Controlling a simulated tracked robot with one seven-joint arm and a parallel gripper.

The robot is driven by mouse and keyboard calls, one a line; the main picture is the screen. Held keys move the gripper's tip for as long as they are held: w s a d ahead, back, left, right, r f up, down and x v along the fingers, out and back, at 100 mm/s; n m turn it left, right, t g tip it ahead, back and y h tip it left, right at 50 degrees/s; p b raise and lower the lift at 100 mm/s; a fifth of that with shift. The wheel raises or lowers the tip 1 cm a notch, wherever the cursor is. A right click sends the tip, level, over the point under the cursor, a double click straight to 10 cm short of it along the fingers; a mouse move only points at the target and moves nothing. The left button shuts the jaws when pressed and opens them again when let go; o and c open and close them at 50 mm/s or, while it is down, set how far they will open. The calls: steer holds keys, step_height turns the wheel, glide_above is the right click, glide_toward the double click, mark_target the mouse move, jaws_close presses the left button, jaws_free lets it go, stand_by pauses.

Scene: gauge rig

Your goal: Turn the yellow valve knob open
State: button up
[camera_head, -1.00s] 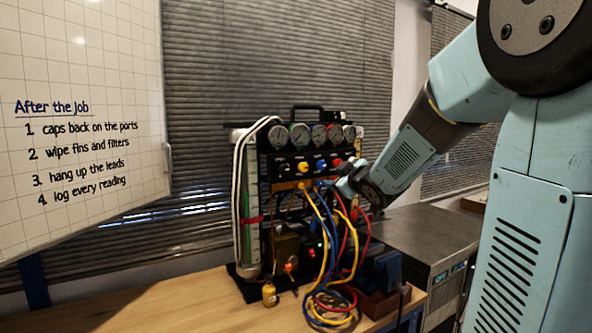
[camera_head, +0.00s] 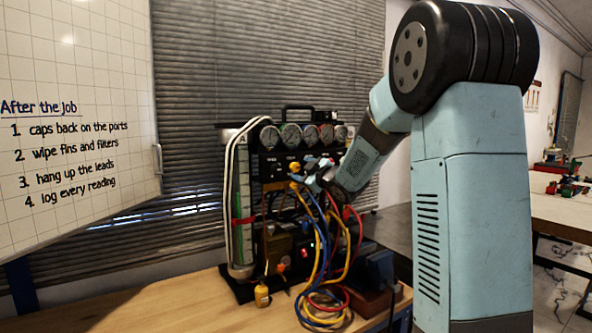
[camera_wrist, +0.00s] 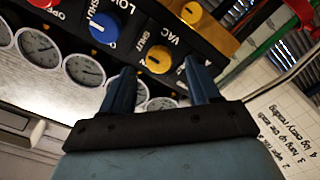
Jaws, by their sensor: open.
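The yellow valve knob (camera_wrist: 158,60) is on the black panel in the wrist view, beside the labels VAC and SHUT. My gripper (camera_wrist: 160,84) is open, with its two blue fingers apart and the knob showing in the gap, ahead of the tips. I see no clear contact. In the head view the yellow knob (camera_head: 294,167) shows small on the front of the gauge rig, and my gripper (camera_head: 305,178) is close to its right side, partly covering the panel.
A blue knob (camera_wrist: 103,27) and a red knob (camera_wrist: 42,3) sit in the same row. Round gauges (camera_wrist: 84,70) line the panel. Yellow, blue and red hoses (camera_head: 322,255) hang below my gripper.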

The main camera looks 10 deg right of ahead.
mark_target(296, 169)
steer(key=shift+x, duration=2.25)
steer(key=shift+c, duration=0.2)
steer(key=c, duration=1)
steer(key=shift+f, duration=0.1)
